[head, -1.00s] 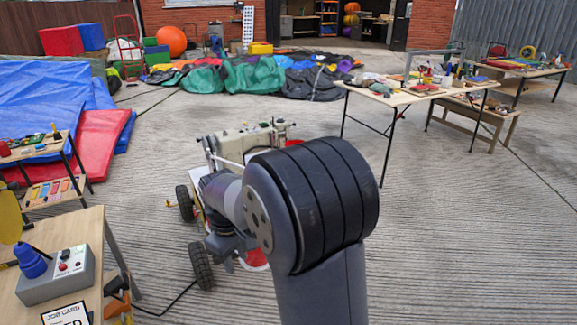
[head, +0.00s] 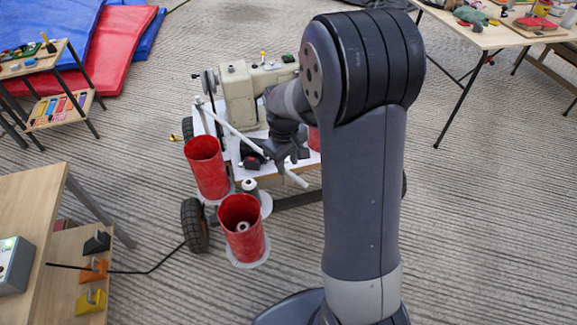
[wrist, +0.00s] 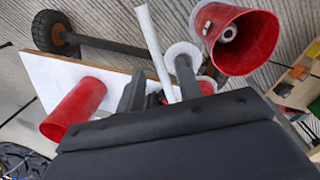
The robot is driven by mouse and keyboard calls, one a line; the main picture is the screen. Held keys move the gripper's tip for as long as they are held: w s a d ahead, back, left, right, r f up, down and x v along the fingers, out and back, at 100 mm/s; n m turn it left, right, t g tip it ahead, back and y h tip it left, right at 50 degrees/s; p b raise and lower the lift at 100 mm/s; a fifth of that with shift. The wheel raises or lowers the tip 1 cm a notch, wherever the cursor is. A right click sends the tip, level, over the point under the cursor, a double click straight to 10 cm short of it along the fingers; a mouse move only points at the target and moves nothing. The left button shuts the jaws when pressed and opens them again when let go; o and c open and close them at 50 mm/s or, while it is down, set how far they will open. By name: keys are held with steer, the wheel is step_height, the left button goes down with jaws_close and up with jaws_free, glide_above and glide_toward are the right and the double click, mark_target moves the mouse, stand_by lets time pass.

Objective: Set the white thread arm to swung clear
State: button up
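The white thread arm (head: 232,131) is a long pale bar running from the upper left of the sewing machine (head: 240,90) down to the right on the wheeled cart. Its right end shows past my gripper (head: 287,160). In the wrist view the white bar (wrist: 152,45) runs between the two fingers of my gripper (wrist: 160,92). The fingers are spread, with a gap visible beside the bar. I cannot tell whether either touches it. My wrist and forearm hide part of the machine and cart in the head view.
Red cups (head: 206,167) stand at the cart's left and front; another front cup (head: 242,228) holds a spool. A wooden bench (head: 30,215) is at left, with a dark cable running toward the cart. A table (head: 490,38) stands at the upper right. Concrete floor is open at right.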

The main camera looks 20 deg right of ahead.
steer(key=shift+d+f, duration=0.1)
steer(key=shift+f, duration=1.05)
steer(key=shift+c, duration=0.5)
jaws_close()
